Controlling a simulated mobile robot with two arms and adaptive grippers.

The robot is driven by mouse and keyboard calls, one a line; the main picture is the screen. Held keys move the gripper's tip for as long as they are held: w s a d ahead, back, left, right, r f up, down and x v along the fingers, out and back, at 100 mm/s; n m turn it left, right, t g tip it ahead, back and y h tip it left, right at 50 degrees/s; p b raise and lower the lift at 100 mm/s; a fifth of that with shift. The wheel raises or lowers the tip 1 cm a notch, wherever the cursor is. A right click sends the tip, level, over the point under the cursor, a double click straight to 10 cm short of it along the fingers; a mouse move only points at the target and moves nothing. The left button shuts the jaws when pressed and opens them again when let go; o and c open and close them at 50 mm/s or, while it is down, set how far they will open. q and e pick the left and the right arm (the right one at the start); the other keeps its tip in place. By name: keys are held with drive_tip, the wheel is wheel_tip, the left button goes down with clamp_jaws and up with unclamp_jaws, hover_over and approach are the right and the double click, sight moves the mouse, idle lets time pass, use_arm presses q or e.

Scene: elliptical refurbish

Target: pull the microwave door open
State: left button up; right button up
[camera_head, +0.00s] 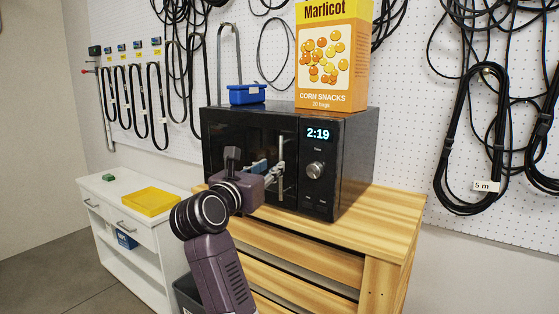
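The black microwave (350,160) stands on a wooden cabinet, its front turned toward me. Its dark glass door (228,135) looks closed, flush with the control panel. A vertical silver door handle (281,150) is at the door's right side, beside the panel. My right gripper (275,172) is in front of the door, with its fingertips at the lower half of the handle. The fingers overlap the handle in this view, and I cannot tell whether they are closed around it. My wrist hides the lower left of the door. My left gripper is not in view.
A corn snacks box (326,60) and a blue container (247,94) stand on the microwave. The wooden cabinet (390,215) has bare top to the right. A white cabinet (110,195) with a yellow tray (151,201) stands left. Cables (470,140) hang on the pegboard.

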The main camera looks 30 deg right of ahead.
drive_tip(key=p+x, duration=0.2)
drive_tip(key=x, duration=0.5)
drive_tip(key=shift+d+p, duration=0.2)
drive_tip(key=shift+p, duration=0.15)
drive_tip(key=shift+f, duration=0.1)
drive_tip(key=shift+c, duration=0.2)
clamp_jaws()
